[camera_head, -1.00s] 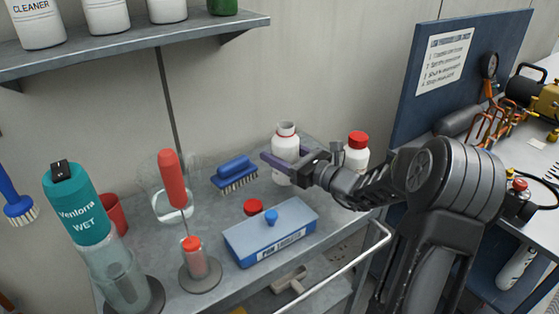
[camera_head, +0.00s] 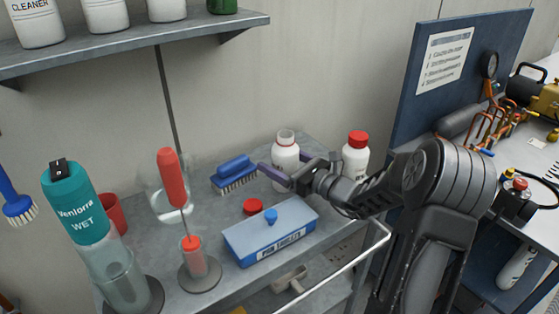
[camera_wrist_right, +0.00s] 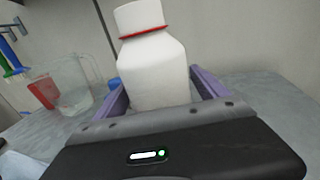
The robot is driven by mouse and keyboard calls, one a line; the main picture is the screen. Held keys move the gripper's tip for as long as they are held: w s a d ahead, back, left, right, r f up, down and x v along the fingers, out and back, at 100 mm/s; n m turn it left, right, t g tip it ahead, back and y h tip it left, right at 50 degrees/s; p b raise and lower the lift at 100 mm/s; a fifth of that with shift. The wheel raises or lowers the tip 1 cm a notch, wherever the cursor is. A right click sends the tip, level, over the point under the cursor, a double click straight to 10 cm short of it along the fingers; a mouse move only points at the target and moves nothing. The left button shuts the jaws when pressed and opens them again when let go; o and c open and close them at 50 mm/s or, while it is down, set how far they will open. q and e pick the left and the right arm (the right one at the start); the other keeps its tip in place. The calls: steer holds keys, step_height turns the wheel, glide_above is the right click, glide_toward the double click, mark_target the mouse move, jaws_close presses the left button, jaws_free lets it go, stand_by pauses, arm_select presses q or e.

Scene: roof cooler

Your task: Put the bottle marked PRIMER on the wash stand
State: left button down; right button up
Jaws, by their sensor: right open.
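A white bottle with a pale cap (camera_head: 286,152) stands at the back right of the grey metal table. My right gripper (camera_head: 296,170) is open with one finger on each side of this bottle. In the right wrist view the same white bottle (camera_wrist_right: 155,72), with a red ring under its white cap, rises between the purple fingers of my right gripper (camera_wrist_right: 160,95). A second white bottle with a red cap (camera_head: 355,156) stands just right of the gripper. I see no readable marking on either bottle. I cannot tell which surface is the wash stand. My left gripper is not in view.
A blue box (camera_head: 270,234), a loose red cap (camera_head: 253,206), a blue brush (camera_head: 235,173) and a clear jug (camera_head: 163,205) share the table. A wall shelf (camera_head: 130,38) hangs above; a workbench (camera_head: 520,205) is at right.

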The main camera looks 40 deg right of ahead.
steer(key=shift+r, duration=0.15)
steer(key=b+v, duration=0.1)
steer(key=v, duration=1.1)
